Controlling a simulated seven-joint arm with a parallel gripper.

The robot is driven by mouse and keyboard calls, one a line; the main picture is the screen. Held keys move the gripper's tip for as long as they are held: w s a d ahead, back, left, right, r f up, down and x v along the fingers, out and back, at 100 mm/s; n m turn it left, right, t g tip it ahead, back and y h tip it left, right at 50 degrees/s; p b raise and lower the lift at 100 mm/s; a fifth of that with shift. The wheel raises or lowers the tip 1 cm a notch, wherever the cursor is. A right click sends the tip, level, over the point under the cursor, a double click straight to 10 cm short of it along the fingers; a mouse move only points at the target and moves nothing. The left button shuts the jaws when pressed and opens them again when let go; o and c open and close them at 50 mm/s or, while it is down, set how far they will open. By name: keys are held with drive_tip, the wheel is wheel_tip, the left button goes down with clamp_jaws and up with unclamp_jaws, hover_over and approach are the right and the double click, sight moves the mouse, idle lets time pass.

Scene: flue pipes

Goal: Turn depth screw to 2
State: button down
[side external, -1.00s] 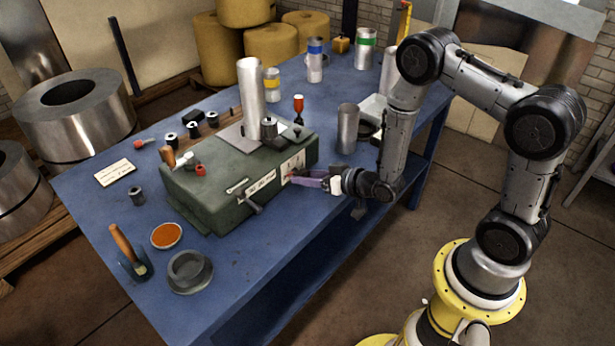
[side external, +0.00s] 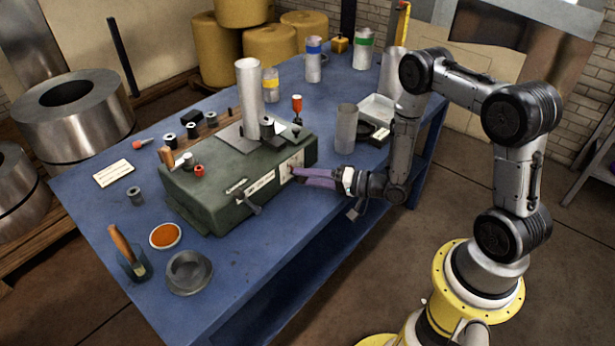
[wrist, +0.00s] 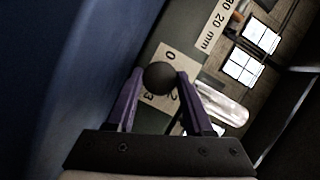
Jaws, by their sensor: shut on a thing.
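The depth screw shows in the wrist view as a dark round knob (wrist: 159,77) in front of a pale dial plate (wrist: 172,56). The figures 0, 2 and 3 are readable on the plate; the knob hides part of it, and I cannot make out a pointer. My gripper (side external: 298,174) is shut on the knob, with one purple finger on each side. In the side view the plate (side external: 287,165) is on the right end of the green machine (side external: 205,198), and the fingers cover the knob.
A crank handle (side external: 249,206) sticks out of the machine's front, left of my gripper. A grey metal tube (side external: 346,128) stands on the blue table (side external: 265,270) behind my wrist. A tall pipe (side external: 249,95) stands on top of the machine. The table front right of the crank is clear.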

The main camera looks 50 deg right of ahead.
drive_tip(key=shift+m+t+y, duration=0.3)
drive_tip(key=shift+m+t, duration=0.1)
drive_tip(key=shift+m, duration=0.6)
drive_tip(key=shift+c, duration=1.5)
unclamp_jaws()
drive_tip(key=shift+f, duration=0.1)
